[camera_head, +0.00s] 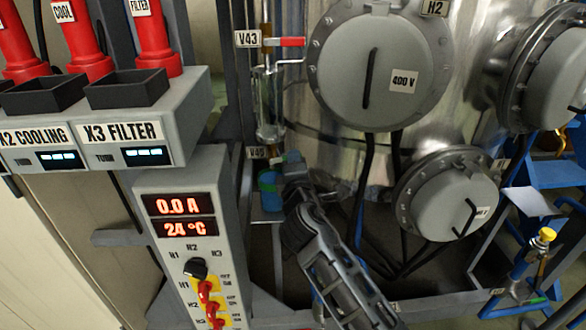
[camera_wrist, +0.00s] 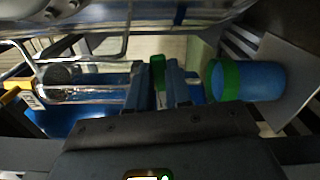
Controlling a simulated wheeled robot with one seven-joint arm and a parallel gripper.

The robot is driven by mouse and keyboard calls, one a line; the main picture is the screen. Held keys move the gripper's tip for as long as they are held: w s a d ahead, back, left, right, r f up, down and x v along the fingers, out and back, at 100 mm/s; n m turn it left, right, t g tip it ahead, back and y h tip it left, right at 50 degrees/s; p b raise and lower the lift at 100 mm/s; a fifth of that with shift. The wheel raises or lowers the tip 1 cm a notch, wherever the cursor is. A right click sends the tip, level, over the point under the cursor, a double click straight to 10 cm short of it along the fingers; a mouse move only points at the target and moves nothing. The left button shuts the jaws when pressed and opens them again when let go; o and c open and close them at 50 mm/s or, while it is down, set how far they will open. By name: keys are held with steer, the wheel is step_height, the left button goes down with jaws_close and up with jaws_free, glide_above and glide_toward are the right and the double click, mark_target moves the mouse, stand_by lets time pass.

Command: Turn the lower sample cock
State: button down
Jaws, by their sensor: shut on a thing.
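The lower sample cock sits below the glass sample vessel (camera_head: 269,105), beside a small white label that I cannot read surely. Its green handle (camera_wrist: 157,72) shows in the wrist view between my two fingers. My gripper (camera_wrist: 160,85) is shut on this handle. In the head view my gripper (camera_head: 290,163) reaches up from below to the cock and hides most of it. The upper cock, by the label V43 (camera_head: 248,39), has a red handle (camera_head: 292,42) pointing right. A blue cup with a green rim (camera_wrist: 245,80) stands close to my fingers; it also shows in the head view (camera_head: 268,187).
A grey control box (camera_head: 185,215) with red displays stands to the left. A steel tank with a round grey cover (camera_head: 380,65) and a smaller one (camera_head: 452,205) is at the right. Black cables hang behind my arm. A glass tube (camera_wrist: 85,90) lies left of my fingers in the wrist view.

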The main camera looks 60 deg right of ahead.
steer(key=shift+f+m+b, duration=0.55)
steer(key=shift+m+b, duration=0.3)
steer(key=shift+m, duration=0.15)
steer(key=c, duration=1)
jaws_free()
steer(key=shift+c, duration=0.2)
steer(key=v, duration=0.7)
steer(key=shift+s+a+b, duration=0.3)
steer(key=shift+b, duration=0.05)
